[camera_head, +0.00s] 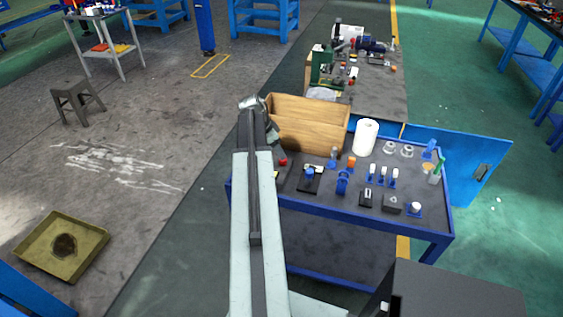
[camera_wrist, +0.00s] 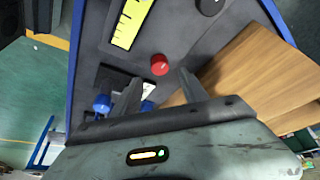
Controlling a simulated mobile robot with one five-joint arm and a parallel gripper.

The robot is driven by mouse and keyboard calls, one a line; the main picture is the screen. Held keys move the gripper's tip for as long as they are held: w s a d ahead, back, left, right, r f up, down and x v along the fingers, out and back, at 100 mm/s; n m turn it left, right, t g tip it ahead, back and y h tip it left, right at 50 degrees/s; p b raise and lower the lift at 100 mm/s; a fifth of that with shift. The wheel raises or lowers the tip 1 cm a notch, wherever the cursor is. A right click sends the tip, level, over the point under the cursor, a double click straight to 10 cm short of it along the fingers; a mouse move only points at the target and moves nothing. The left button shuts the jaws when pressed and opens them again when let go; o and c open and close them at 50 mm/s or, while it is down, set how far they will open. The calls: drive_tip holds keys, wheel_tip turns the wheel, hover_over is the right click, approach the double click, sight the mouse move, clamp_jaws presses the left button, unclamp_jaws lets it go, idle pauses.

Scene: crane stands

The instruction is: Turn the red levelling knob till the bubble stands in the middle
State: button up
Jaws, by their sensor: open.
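The red knob (camera_wrist: 159,64) is small and round and shows in the wrist view just beyond my fingertips, roughly midway between them. It also shows in the head view (camera_head: 283,162) beside my arm, on the dark top of the blue cart. My gripper (camera_wrist: 160,79) is open and empty, with one finger on each side of the knob's line. I cannot tell the height gap to the knob. A yellow strip with black marks (camera_wrist: 130,23) lies past the knob, cut by the top edge of the wrist view. I cannot make out a bubble.
A wooden box (camera_head: 308,126) stands close to the knob; its boards (camera_wrist: 260,66) fill the right of the wrist view. A blue knob (camera_wrist: 101,103) is near my left finger. A black round piece (camera_wrist: 210,5) lies beyond. A white roll (camera_head: 365,137) and several small fixtures stand rightward.

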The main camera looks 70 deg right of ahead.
drive_tip(key=b+x, duration=0.4)
drive_tip(key=x, duration=0.1)
drive_tip(key=shift+f, duration=0.4)
drive_tip(key=shift+d+r, duration=0.1)
drive_tip(key=shift+r, duration=0.05)
drive_tip(key=shift+c, duration=0.2)
